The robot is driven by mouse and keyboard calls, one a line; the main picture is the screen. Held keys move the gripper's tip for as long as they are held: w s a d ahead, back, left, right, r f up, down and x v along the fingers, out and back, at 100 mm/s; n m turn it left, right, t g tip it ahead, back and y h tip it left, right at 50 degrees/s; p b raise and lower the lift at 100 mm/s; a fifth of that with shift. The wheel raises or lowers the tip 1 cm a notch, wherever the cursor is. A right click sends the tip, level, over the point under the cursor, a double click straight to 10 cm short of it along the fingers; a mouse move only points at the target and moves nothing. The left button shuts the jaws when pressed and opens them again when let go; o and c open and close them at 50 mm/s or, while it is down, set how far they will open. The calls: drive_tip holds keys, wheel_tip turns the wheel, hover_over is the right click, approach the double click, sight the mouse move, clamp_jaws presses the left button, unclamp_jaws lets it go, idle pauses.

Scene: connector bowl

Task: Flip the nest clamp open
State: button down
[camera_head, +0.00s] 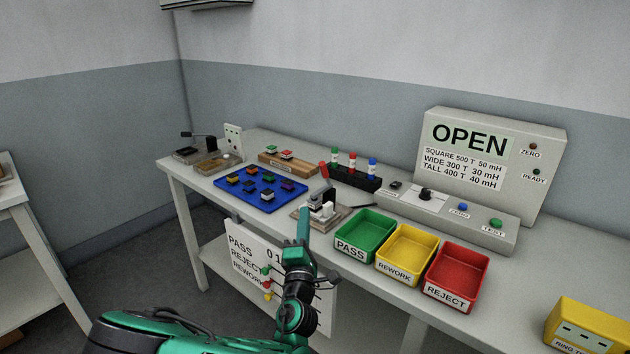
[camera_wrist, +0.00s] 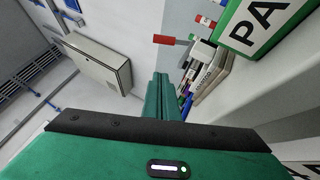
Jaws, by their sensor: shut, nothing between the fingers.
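The nest clamp (camera_head: 322,204) stands on a small base plate (camera_head: 303,214) near the bench's front edge, behind the green PASS bin's left side. Its red handle (camera_head: 323,171) points up, tilted slightly left, in the head view. In the wrist view the red handle (camera_wrist: 164,39) lies sideways above the fingertips, with the clamp body (camera_wrist: 201,48) to its right. My gripper (camera_head: 303,222) is in front of the nest, partly covering its base. In the wrist view its fingers (camera_wrist: 161,78) are together and empty, apart from the handle. Contact with the base cannot be told.
Green PASS (camera_head: 365,233), yellow REWORK (camera_head: 405,247) and red REJECT (camera_head: 458,274) bins stand right of the nest. A blue tray (camera_head: 262,203) of parts lies left. A black rack (camera_head: 350,178) stands behind, and the tester (camera_head: 488,165) at back right.

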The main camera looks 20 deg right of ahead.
sight(317, 198)
drive_tip(key=x, duration=1)
drive_tip(key=shift+d, duration=0.25)
drive_tip(key=shift+w+d+r, duration=0.2)
drive_tip(key=shift+d+r, duration=0.05)
drive_tip(key=shift+d, duration=0.25)
drive_tip(key=shift+w+d+r, duration=0.2)
drive_tip(key=shift+d, duration=0.3)
drive_tip(key=shift+w+d+r, duration=0.3)
drive_tip(key=shift+d, duration=0.35)
drive_tip(key=shift+a+r, duration=0.1)
